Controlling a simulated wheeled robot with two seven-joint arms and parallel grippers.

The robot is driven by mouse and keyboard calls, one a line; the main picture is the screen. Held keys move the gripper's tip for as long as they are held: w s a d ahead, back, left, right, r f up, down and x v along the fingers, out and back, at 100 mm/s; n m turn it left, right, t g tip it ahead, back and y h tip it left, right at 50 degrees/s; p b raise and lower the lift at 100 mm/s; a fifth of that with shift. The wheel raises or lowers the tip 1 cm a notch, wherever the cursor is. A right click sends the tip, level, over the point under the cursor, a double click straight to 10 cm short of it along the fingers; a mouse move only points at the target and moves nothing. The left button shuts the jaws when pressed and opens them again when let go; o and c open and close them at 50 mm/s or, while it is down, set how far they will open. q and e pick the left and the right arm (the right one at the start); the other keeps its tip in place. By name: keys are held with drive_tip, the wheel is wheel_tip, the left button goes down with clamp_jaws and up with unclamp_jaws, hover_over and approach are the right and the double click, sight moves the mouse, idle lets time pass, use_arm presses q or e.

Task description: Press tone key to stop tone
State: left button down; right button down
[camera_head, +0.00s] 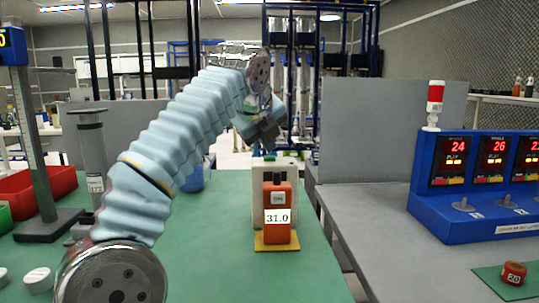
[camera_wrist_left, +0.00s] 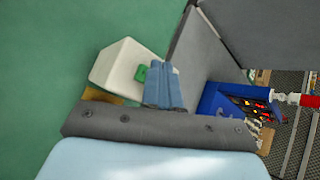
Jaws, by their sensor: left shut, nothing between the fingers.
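A white box (camera_head: 259,180) stands on the green bench behind an orange unit (camera_head: 277,236) with a label reading 31.0. In the left wrist view the white box (camera_wrist_left: 118,62) has a small green key (camera_wrist_left: 140,74) on it. I cannot tell for sure that this is the tone key. My left gripper (camera_head: 267,143) points down above the white box in the head view. Its blue fingers (camera_wrist_left: 163,85) are shut and empty, beside the green key in the left wrist view. Whether they touch the key cannot be told. My right gripper is out of view.
A yellow base (camera_head: 277,247) lies under the orange unit. Grey panels (camera_head: 390,130) stand behind. A blue console (camera_head: 470,222) with red number displays stands right, near a red roll (camera_head: 513,273). A grey post stand (camera_head: 48,225) and red bin (camera_head: 65,180) are left.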

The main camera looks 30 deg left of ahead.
sight(268, 157)
use_arm(q)
drive_tip(key=shift+r+p, duration=1.45)
drive_tip(key=shift+p, duration=0.1)
wheel_tip(268, 157, up, 2)
drive_tip(key=shift+w+r, duration=0.1)
drive_tip(key=shift+r, duration=0.5)
